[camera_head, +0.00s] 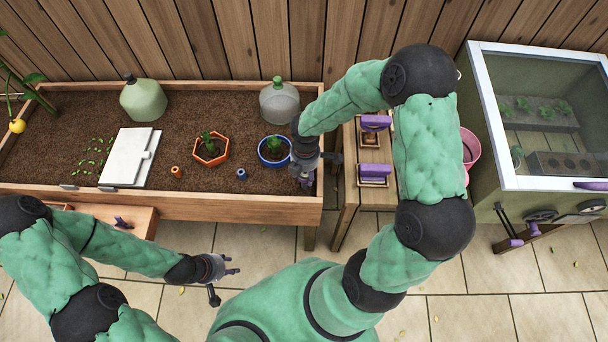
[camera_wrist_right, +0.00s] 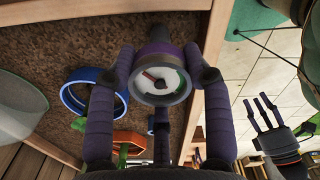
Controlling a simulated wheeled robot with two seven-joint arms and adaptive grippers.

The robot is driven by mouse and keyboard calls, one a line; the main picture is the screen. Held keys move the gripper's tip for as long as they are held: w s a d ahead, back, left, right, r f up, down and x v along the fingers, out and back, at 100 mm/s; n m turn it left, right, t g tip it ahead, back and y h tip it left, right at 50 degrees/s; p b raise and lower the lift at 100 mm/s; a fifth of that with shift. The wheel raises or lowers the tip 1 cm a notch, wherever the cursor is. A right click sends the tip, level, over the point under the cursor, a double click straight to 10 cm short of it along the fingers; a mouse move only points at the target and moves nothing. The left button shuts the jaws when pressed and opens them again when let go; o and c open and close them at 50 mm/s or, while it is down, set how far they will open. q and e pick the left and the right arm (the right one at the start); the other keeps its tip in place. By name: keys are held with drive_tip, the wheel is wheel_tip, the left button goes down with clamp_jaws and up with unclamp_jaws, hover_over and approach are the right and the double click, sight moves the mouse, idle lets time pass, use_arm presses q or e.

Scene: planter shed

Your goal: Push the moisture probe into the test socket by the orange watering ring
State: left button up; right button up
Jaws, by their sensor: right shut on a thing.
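My right gripper (camera_wrist_right: 163,72) is shut on the moisture probe (camera_wrist_right: 160,82), whose round pale dial with a dark needle and purple collar shows between the fingers. A blue socket (camera_head: 242,174) stands in front of the blue ring (camera_head: 263,160). My left gripper (camera_head: 228,268) is empty, fingers apart, over the paving.
A white board (camera_head: 122,160) lies near seedlings at the bed's left. Two glass cloches (camera_head: 143,100) (camera_head: 279,103) stand at the back. A narrow bench (camera_head: 347,190) with purple-handled tools and a glazed cold frame (camera_head: 540,190) are to the right. Bare soil (camera_head: 205,108) lies behind the orange ring.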

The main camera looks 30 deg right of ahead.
drive_tip(key=shift+r+p, duration=2.7)
drive_tip(key=shift+r, duration=0.5)
